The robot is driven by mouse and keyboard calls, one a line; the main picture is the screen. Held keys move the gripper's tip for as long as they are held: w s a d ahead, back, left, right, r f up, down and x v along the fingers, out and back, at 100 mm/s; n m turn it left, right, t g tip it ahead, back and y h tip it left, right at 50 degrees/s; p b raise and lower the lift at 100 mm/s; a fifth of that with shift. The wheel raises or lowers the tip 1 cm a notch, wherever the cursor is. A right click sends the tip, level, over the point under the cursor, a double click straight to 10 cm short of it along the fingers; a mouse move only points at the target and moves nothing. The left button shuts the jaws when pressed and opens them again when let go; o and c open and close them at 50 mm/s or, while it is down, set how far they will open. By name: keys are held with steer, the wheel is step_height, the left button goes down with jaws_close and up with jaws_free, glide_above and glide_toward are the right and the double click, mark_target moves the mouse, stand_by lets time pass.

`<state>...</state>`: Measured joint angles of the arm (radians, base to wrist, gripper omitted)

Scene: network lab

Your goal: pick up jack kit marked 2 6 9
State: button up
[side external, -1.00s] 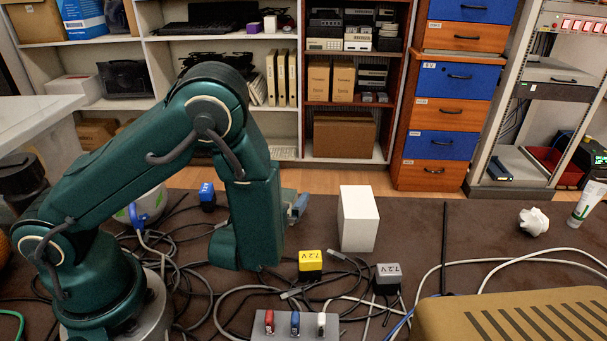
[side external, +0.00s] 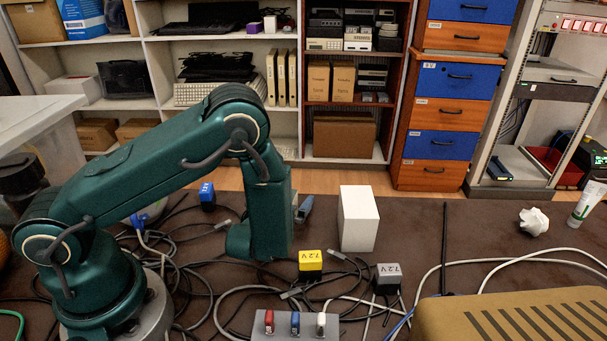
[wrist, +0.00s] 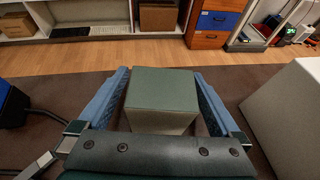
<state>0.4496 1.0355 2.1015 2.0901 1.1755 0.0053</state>
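A small box with a green-grey top (wrist: 160,88) stands between the two blue fingers of my gripper (wrist: 163,98) in the wrist view. The fingers lie along its left and right sides, with narrow dark gaps beside its near face, so the gripper looks open around it. No marking can be read on the box, so I cannot tell whether it is the jack kit marked 2 6 9.
A tall white box (side external: 358,220) stands close to the right of my gripper; it also shows in the wrist view (wrist: 290,115). Yellow (side external: 310,262) and grey (side external: 387,275) adapters, a blue adapter (side external: 207,195) and tangled cables lie around.

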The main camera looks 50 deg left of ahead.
steer(key=c, duration=1.5)
steer(key=shift+r, duration=0.15)
